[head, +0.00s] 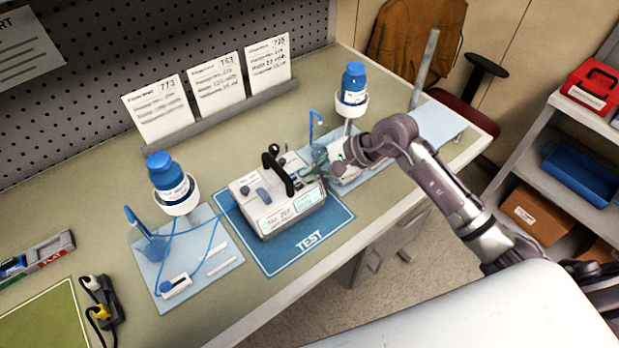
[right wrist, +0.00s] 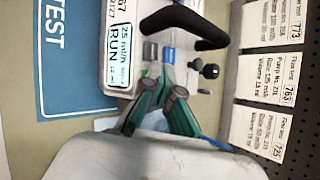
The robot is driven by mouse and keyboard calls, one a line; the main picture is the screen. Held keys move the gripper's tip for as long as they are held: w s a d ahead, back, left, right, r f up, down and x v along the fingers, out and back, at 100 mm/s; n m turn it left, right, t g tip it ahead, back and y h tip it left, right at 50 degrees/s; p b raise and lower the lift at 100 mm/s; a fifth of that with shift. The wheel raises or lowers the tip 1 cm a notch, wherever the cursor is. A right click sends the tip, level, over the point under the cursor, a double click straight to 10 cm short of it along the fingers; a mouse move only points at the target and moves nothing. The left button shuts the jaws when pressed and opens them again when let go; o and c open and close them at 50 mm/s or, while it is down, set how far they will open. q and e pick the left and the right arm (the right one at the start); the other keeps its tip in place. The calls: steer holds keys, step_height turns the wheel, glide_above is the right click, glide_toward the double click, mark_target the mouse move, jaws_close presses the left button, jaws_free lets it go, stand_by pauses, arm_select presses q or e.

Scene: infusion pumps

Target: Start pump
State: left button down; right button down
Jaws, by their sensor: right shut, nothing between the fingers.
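The white infusion pump (head: 270,208) stands on the blue TEST mat (head: 327,232), with a black carry handle (head: 277,170) on top. In the right wrist view the pump's display (right wrist: 119,55) reads "RUN" and about 25 ml/h. My right gripper (head: 322,170) is at the right side of the pump. In the right wrist view its green-tipped fingers (right wrist: 161,80) are shut and empty, with the tips close to the pump's controls; I cannot tell if they touch. My left gripper is not in view.
A bottle on a stand (head: 168,180) with tubing is left of the pump; another bottle (head: 353,85) stands behind right. Cards (head: 220,85) line the back. A power strip (head: 103,305) lies front left. Shelves with a red box (head: 592,85) are at the right.

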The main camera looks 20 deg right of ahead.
steer(key=shift+r, duration=0.1)
stand_by(0.3)
steer(key=shift+r, duration=0.75)
steer(key=shift+p, duration=0.3)
steer(key=shift+r+p, duration=1.05)
steer(key=shift+r, duration=1.45)
